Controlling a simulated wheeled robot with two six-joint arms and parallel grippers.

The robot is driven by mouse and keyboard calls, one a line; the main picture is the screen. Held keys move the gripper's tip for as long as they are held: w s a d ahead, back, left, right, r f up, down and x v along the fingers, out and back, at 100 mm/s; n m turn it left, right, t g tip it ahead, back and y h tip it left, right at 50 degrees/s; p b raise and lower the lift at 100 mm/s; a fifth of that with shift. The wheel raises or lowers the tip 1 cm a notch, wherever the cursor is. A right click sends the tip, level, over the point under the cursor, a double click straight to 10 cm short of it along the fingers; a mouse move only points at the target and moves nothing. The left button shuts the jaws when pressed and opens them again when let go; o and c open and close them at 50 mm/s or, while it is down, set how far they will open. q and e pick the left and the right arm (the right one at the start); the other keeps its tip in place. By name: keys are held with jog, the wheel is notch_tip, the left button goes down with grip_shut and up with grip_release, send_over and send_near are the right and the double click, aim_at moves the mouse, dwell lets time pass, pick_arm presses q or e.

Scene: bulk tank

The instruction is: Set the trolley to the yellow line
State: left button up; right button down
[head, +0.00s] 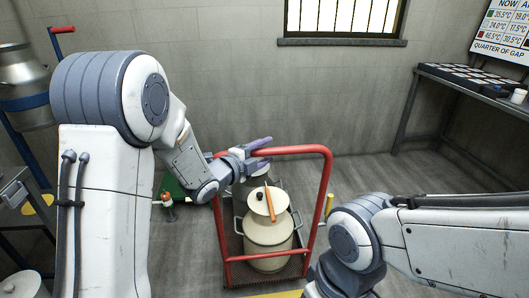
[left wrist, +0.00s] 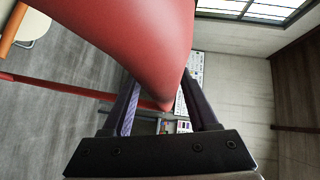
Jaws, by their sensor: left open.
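The red-framed trolley (head: 328,190) stands on the grey floor in the middle of the head view, its handle upright. It carries cream lidded cans (head: 268,233), with an orange stick-like thing on one lid. My left gripper (head: 262,153) is open at the top bar of the handle. In the left wrist view, the red bar (left wrist: 120,30) passes close in front of and between the open fingers (left wrist: 160,88); whether they touch it cannot be told. A strip of the yellow line (head: 272,294) shows at the bottom edge, just nearer than the trolley. My right gripper is out of view.
A wall with a barred window (head: 340,18) stands behind the trolley. A bench with dark trays (head: 470,78) is on the right. A metal can (head: 22,85) on a blue frame is at the left. Floor behind the trolley on the right is clear.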

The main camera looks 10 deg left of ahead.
pick_arm(q)
jog(key=v, duration=1)
jog(key=shift+s, duration=0.15)
jog(key=shift+d, duration=0.1)
